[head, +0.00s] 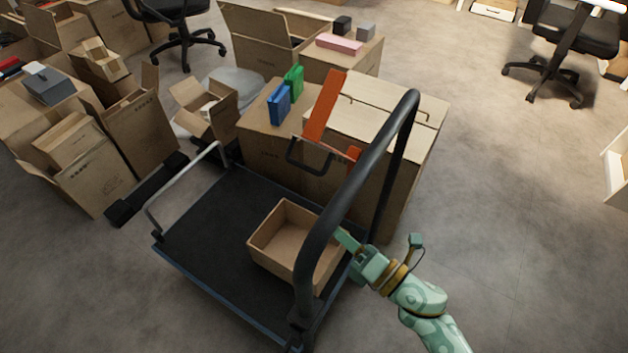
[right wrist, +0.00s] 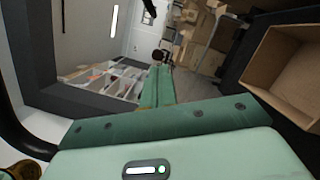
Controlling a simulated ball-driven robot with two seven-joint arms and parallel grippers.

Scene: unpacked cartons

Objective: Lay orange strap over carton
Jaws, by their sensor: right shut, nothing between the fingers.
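An orange strap-like strip (head: 325,106) slants over the left edge of a closed carton (head: 375,118) in the head view. A smaller orange piece (head: 354,153) shows lower down, partly behind the trolley's handle; I cannot tell if the two are joined. A small open carton (head: 262,256) stands on the trolley and looks empty; its wall also shows in the right wrist view (right wrist: 285,75). My right gripper (head: 343,238) is shut and empty by this carton's right side, near the handle. Its closed fingers show in the right wrist view (right wrist: 160,85). My left gripper is out of view.
The dark trolley (head: 205,225) has a thick black push handle (head: 350,190) close to my right gripper. Blue (head: 280,104) and green (head: 293,82) boxes stand on a carton behind it. Many cartons crowd the left; the floor at right is clear up to an office chair (head: 560,45).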

